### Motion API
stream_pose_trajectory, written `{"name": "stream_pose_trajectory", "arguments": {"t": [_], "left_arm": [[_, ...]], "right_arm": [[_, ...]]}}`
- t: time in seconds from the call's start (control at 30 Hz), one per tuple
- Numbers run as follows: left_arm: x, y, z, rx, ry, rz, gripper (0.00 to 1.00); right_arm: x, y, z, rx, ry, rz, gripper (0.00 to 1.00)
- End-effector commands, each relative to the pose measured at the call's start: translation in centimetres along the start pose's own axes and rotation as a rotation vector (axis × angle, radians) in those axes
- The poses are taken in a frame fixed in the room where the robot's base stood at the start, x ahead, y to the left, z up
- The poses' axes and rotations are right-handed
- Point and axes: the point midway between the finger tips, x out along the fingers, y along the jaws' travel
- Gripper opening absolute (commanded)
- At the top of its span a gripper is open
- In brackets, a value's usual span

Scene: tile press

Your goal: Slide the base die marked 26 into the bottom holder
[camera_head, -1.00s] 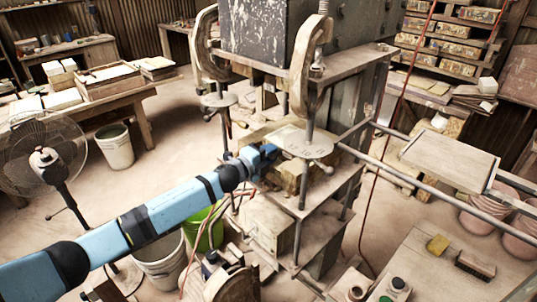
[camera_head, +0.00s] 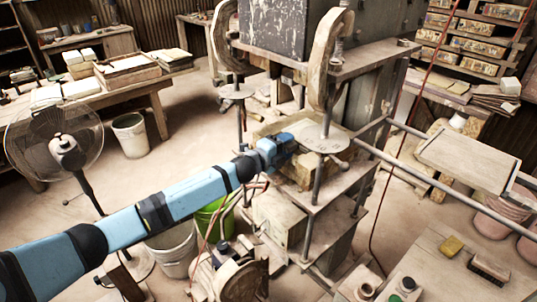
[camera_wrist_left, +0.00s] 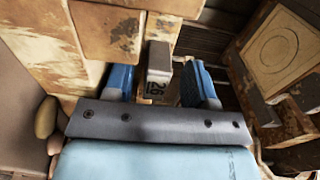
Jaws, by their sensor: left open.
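The base die marked 26 (camera_wrist_left: 158,62) shows in the left wrist view as a small grey block end with the dark number on its near face. It lies between the two blue fingers of my left gripper (camera_wrist_left: 158,82), which is open, with a gap visible on both sides of the die. In the head view my left gripper (camera_head: 284,146) reaches into the press at the level of its lower platform, beside the round metal plate (camera_head: 319,139). The die is not clear there. I cannot pick out the bottom holder with certainty. My right gripper is not in view.
Press posts (camera_head: 319,200) stand close to the gripper. Pale worn blocks (camera_wrist_left: 105,28) lie close ahead of and left of the fingers. A square panel with a circle (camera_wrist_left: 281,47) is at right. A fan (camera_head: 62,145) and a green bucket (camera_head: 212,218) stand near my arm.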

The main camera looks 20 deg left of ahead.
Motion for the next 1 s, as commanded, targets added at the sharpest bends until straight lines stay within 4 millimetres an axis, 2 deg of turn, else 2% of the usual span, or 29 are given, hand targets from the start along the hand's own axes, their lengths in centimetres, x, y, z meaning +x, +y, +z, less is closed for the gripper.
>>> {"name": "stream_pose_trajectory", "arguments": {"t": [0.2, 0.5, 0.7, 0.9, 1.0], "left_arm": [[-4.8, 0.3, 0.1, 0.002, 0.0, 0.0, 0.51], [-11.3, 0.1, 0.0, 0.002, 0.001, -0.001, 0.51], [-13.3, -0.1, 0.0, 0.001, 0.001, -0.003, 0.51], [-13.8, -0.1, -0.1, -0.003, 0.001, -0.002, 0.51], [-14.0, 0.9, -0.9, -0.048, -0.001, 0.005, 0.51]], "right_arm": [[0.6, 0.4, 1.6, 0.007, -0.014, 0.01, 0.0], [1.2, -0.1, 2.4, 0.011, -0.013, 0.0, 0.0], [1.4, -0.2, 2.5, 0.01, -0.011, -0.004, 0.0], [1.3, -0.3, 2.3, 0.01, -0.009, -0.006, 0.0], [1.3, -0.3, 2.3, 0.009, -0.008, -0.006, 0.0]]}}
